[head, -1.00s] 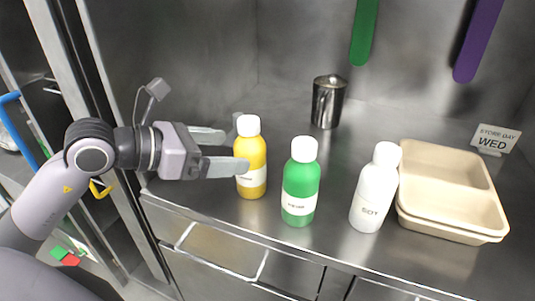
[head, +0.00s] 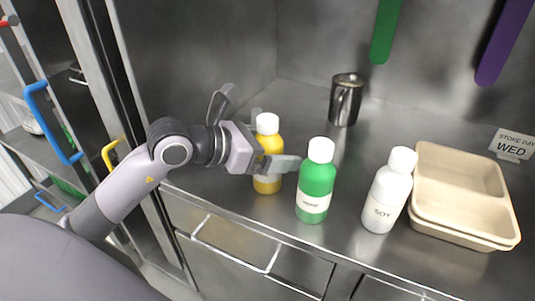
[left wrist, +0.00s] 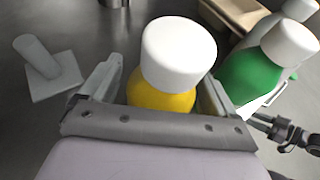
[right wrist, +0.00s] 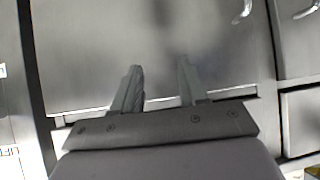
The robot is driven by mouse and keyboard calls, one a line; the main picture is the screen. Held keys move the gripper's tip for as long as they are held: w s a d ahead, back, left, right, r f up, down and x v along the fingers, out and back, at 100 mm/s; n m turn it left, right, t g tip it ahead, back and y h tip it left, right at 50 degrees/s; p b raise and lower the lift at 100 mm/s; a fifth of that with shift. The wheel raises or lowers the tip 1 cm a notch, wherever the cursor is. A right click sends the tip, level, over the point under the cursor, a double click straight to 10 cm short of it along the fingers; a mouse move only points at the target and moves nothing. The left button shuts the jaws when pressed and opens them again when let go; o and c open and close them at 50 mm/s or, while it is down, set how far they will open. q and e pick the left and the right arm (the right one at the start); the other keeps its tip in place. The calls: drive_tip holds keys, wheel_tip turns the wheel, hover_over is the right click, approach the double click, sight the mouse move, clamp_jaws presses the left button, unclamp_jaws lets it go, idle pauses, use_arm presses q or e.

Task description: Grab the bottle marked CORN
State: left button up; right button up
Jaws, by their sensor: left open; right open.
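A yellow bottle (head: 269,144) with a white cap stands upright on the steel counter; its label is mostly hidden, so I cannot read CORN on it. My left gripper (head: 279,140) is open, with one finger on each side of this bottle; the near finger crosses in front of it. In the left wrist view the yellow bottle (left wrist: 160,100) stands between the two open fingers, its white cap near the camera. My right gripper (right wrist: 160,76) is open and empty in the right wrist view, facing grey cabinet fronts.
A green bottle (head: 317,180) stands just right of the left gripper's near finger, its label too small to read. A white bottle (head: 388,188) marked SOY, beige trays (head: 462,238), a metal cup (head: 346,100) and a WED sign (head: 513,145) stand farther right or back.

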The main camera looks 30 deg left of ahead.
use_arm(q)
drive_tip(key=c, duration=1.2)
drive_tip(key=shift+r, duration=0.1)
drive_tip(key=shift+c, duration=0.4)
